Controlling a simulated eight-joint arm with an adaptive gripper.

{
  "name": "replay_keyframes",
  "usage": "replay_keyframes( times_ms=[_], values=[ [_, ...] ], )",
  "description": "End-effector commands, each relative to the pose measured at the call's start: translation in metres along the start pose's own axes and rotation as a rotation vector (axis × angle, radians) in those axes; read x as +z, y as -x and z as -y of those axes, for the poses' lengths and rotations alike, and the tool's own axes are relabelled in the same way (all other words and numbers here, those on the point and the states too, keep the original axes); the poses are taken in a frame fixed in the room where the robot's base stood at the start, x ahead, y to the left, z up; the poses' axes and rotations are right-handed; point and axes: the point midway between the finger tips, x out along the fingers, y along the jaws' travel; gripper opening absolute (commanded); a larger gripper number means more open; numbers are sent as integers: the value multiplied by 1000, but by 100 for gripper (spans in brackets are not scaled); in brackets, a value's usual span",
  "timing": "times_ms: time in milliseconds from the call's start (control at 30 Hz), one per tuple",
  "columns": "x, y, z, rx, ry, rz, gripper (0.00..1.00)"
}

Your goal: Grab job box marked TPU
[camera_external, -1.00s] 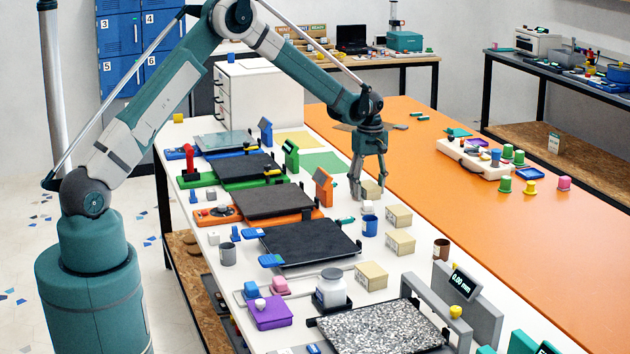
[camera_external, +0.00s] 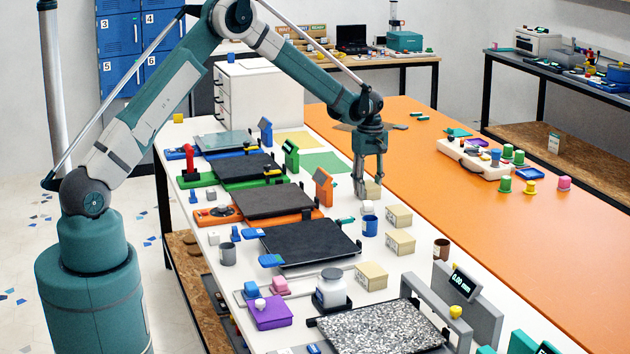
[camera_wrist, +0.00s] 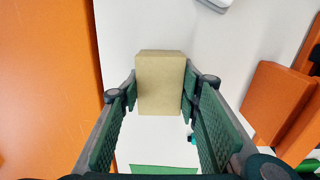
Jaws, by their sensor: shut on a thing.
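My gripper (camera_external: 368,192) points straight down over the white table and is shut on a tan job box (camera_external: 374,190). In the wrist view the box (camera_wrist: 160,82) sits between the two green finger pads of my gripper (camera_wrist: 160,90), which touch its sides. No marking can be read on the face I see. Other tan boxes stand nearer the camera: one (camera_external: 398,216), a second (camera_external: 400,242) and a third (camera_external: 371,276). Their labels are too small to read, so I cannot tell which is marked TPU.
A dark print bed (camera_external: 310,242) lies in front. The orange surface (camera_external: 430,180) on the right is largely clear.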

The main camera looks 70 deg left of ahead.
Motion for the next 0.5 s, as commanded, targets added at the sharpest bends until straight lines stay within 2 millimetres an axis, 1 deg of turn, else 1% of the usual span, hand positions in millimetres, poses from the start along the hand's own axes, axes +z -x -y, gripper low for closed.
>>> replay_keyframes(
  times_ms=[167,267,500],
  values=[
    [0,7,0,0,0,0,20],
    [0,16,0,0,0,0,20],
    [0,50,0,0,0,0,20]
  ],
)
